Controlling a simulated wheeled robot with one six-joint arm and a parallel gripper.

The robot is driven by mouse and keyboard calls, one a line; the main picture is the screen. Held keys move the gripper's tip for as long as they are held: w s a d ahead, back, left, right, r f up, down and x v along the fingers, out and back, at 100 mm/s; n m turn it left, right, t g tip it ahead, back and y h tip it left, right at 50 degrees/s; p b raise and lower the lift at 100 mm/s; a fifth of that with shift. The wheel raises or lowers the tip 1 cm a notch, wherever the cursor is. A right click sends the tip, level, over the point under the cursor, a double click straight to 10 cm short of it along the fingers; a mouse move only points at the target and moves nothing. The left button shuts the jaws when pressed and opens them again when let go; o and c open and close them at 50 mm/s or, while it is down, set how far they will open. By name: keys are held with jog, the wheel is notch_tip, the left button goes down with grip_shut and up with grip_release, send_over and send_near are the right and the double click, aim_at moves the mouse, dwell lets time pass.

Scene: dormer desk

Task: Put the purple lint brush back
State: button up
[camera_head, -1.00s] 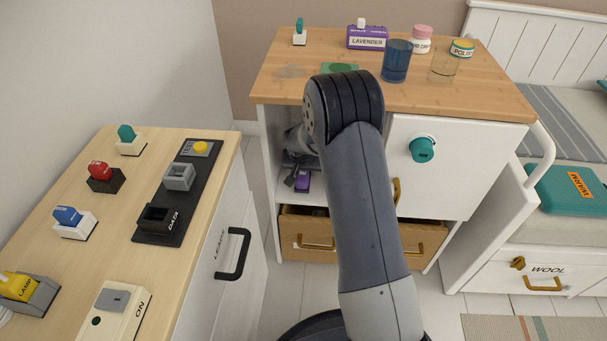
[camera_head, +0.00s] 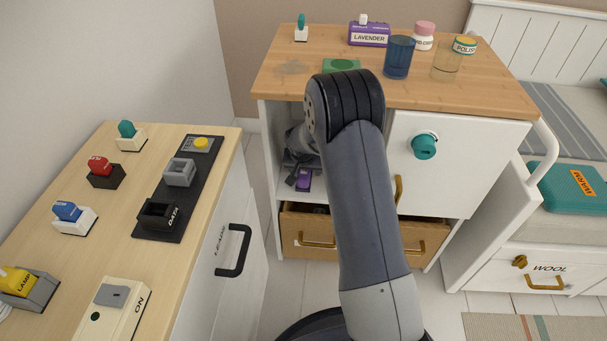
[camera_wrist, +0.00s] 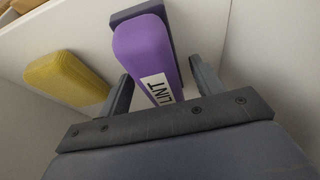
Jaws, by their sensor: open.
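The purple lint brush (camera_wrist: 150,55), with a white LINT label, fills the middle of the wrist view, its far end against a darker purple backing. My gripper (camera_wrist: 160,68) is open, with one finger on each side of the brush. Gaps show beside the brush, and I cannot tell whether either finger touches it. In the head view a small purple part of the brush (camera_head: 304,179) shows inside the cabinet's open left compartment. My arm hides much of that compartment.
A yellow block-like object (camera_wrist: 68,78) lies left of the brush inside the white compartment. The cabinet's wooden drawer (camera_head: 318,231) is below, partly open. A blue glass (camera_head: 398,57) and a purple LAVENDER box (camera_head: 369,34) stand on the cabinet top (camera_head: 480,92).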

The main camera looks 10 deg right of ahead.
aim_at(304, 173)
jog(key=p+v, duration=0.2)
jog(key=v, duration=0.4)
jog(key=s+a, duration=0.3)
jog(key=s, duration=0.8)
jog(key=shift+a+f+b, duration=0.3)
jog(key=shift+a, duration=0.05)
jog(key=shift+c, duration=0.3)
